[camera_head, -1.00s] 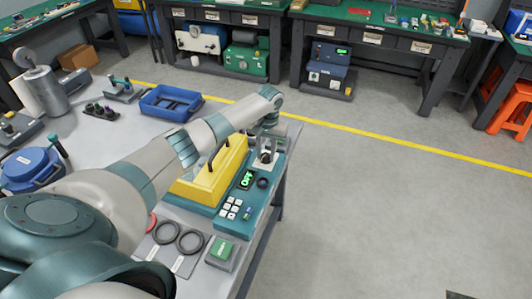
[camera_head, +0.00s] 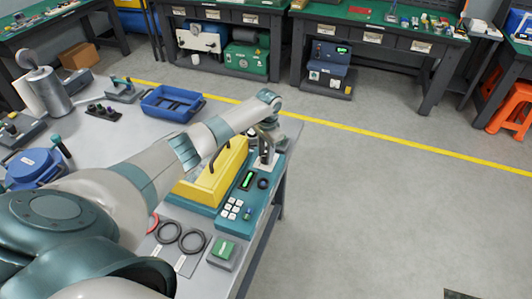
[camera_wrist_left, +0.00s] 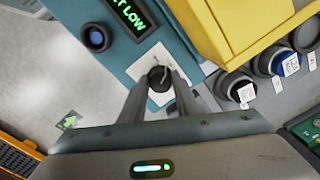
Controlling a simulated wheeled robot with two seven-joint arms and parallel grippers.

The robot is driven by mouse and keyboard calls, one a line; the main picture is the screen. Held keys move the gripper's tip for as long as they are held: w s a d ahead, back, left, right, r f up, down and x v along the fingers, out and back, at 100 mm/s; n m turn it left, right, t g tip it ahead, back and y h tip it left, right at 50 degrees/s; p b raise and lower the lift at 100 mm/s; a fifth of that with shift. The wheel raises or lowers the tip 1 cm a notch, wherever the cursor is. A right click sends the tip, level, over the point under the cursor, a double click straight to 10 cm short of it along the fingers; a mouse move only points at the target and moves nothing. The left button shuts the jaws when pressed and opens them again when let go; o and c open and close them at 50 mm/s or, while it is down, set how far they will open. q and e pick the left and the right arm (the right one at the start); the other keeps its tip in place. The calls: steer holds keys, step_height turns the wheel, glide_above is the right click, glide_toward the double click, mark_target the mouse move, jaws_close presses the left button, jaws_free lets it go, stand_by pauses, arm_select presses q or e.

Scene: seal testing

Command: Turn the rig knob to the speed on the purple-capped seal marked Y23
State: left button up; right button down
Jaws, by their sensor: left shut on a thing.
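The rig (camera_head: 252,200) is a teal base with a yellow cover (camera_head: 213,173) and a white plate at its far end. Its dark round knob (camera_wrist_left: 160,78) sits on that white plate (camera_wrist_left: 143,68) in the wrist view. My left gripper (camera_wrist_left: 160,83) is shut on the knob, one finger on each side. In the head view, my left gripper (camera_head: 267,146) hides most of the knob. The rig display (camera_wrist_left: 137,14) shows green text ending in "LOW". Several dark cylinders with white tags (camera_wrist_left: 246,92) stand beside the rig.
A blue round button (camera_wrist_left: 96,38) is beside the display. Two black rings (camera_head: 192,242) and a green-topped box (camera_head: 223,250) lie near the rig's front. A blue tray (camera_head: 172,104) is behind my arm.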

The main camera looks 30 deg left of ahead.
arm_select(q)
steer(key=shift+m, duration=0.5)
steer(key=o, duration=1)
steer(key=shift+o, duration=0.2)
steer(key=shift+r, duration=0.1)
step_height(320, 180, up, 17)
steer(key=b, duration=0.4)
steer(key=shift+d, duration=0.35)
steer(key=shift+s, duration=0.15)
